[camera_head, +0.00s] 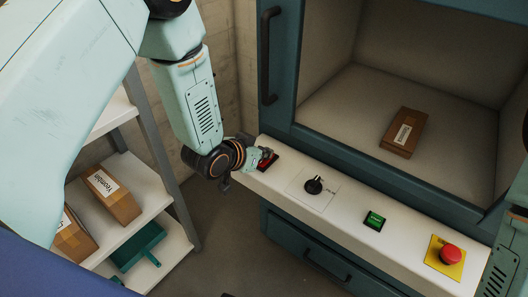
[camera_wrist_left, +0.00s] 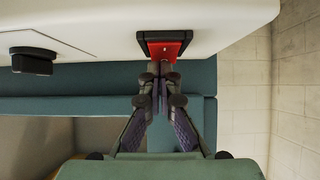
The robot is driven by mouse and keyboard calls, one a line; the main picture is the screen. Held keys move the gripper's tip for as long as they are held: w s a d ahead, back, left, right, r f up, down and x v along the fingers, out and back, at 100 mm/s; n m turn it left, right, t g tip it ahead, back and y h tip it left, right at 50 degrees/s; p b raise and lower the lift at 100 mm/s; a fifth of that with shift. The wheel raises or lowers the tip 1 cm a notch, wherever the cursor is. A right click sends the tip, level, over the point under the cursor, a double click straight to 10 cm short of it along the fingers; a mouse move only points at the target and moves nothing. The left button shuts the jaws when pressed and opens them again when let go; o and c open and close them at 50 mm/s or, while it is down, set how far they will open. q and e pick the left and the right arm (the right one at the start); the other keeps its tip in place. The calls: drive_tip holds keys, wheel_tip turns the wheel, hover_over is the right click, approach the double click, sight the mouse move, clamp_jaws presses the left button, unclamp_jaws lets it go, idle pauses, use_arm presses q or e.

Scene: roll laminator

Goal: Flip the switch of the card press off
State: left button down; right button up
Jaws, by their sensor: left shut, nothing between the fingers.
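The card press is a teal cabinet (camera_head: 284,62) with a pale sloping control panel (camera_head: 335,212) along its front. A red rocker switch (camera_head: 269,163) in a black frame sits at the panel's left end. In the left wrist view the red switch (camera_wrist_left: 165,49) is straight ahead of the fingers. My left gripper (camera_head: 262,155) is at the switch and partly covers it. In the left wrist view its fingers (camera_wrist_left: 160,84) are shut and empty, with the tips at or just short of the switch; contact cannot be told. My right gripper is not in view.
Along the panel are a black knob (camera_head: 314,185), a green button (camera_head: 374,220) and a red emergency button (camera_head: 450,254) on yellow. A cardboard box (camera_head: 403,132) lies in the open chamber. A shelf (camera_head: 143,183) with boxes and a green tray (camera_head: 138,246) stands left.

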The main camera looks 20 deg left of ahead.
use_arm(q)
drive_tip(key=shift+w+g+p, duration=0.15)
drive_tip(key=shift+g+p, duration=0.15)
drive_tip(key=shift+p, duration=0.15)
drive_tip(key=shift+f, duration=0.15)
drive_tip(key=shift+w, duration=0.1)
drive_tip(key=shift+w+d+r, duration=0.2)
drive_tip(key=shift+w+d, duration=0.1)
drive_tip(key=shift+w, duration=0.3)
